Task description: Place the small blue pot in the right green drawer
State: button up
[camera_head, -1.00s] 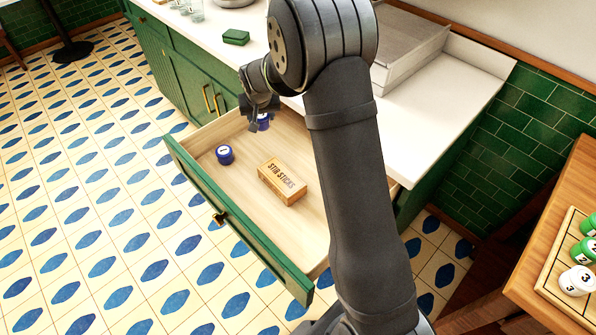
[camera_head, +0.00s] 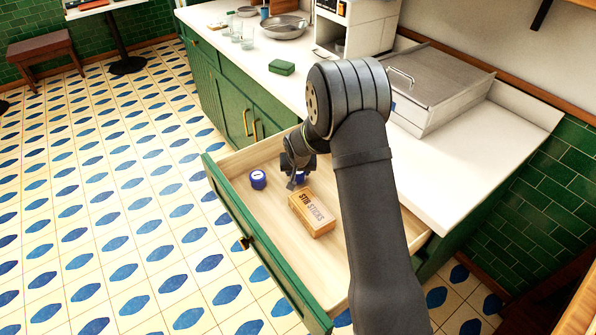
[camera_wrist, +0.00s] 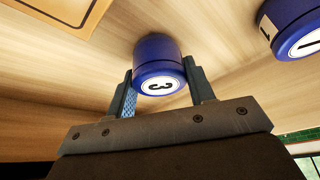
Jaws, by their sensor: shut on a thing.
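A green-fronted drawer (camera_head: 262,248) with a pale wood inside stands pulled open. My gripper (camera_head: 297,181) is inside it, shut on a small blue pot (camera_head: 299,176) at the drawer floor. In the wrist view this pot (camera_wrist: 158,58) sits between the two fingers and shows a white label marked 3. The arm partly hides it in the head view. A second blue pot (camera_head: 258,179) stands in the drawer to its left; the wrist view shows its label marked 1 (camera_wrist: 293,28).
A stir sticks box (camera_head: 312,213) lies in the drawer, in front of my gripper. The white counter above holds a green box (camera_head: 282,68), a pan (camera_head: 274,27), glasses and a metal-lidded unit (camera_head: 440,90). The tiled floor in front is clear.

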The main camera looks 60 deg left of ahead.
jog(key=shift+f, duration=0.1)
jog(key=o, duration=1.1)
jog(key=shift+c, duration=0.2)
jog(key=v, duration=1.2)
jog(key=x, duration=1.2)
jog(key=shift+r, duration=1.2)
